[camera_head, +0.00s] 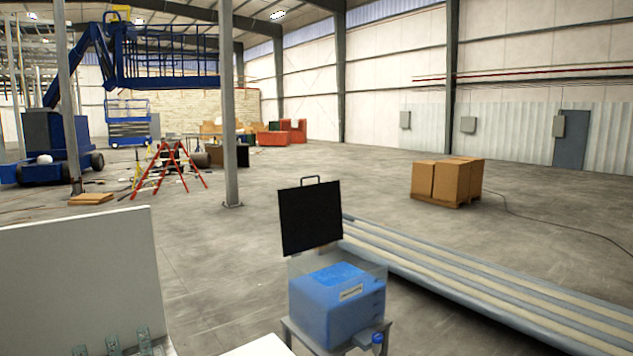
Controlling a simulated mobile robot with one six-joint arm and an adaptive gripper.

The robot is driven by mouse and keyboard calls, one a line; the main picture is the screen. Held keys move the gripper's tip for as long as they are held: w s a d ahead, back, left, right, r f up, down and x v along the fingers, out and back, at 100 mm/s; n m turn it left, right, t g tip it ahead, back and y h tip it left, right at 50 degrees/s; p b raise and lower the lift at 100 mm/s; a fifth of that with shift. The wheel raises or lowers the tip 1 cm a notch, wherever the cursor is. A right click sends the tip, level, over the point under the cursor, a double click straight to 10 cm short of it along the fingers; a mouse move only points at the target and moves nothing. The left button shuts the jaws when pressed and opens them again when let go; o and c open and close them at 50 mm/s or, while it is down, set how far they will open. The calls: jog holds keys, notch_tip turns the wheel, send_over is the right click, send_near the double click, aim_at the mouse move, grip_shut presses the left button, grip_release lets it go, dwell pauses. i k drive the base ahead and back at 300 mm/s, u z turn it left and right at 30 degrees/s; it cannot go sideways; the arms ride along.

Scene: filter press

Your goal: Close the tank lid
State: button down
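The tank (338,305) is a clear box with blue liquid in it and a small pale label on its front. It stands on a grey stand at the lower middle of the head view. Its black lid (311,219) is open and stands nearly upright at the back of the tank, with a handle (310,180) on its top edge. A blue-capped tap or fitting (377,339) sticks out low at the tank's front right. My gripper is not in view.
A white panel (85,275) with clips along its bottom edge stands at the left. Long grey pipes or rails (480,275) lie to the right of the tank. A steel column (229,120) and boxes on a pallet (447,181) stand farther back. Open concrete floor lies between.

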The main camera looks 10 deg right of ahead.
aim_at(311, 215)
jog(key=u, duration=0.4)
jog(key=i, duration=1.75)
jog(key=z, duration=0.8)
jog(key=i, duration=0.35)
jog(key=z, duration=0.25)
jog(key=k, duration=0.85)
jog(key=z, duration=0.1)
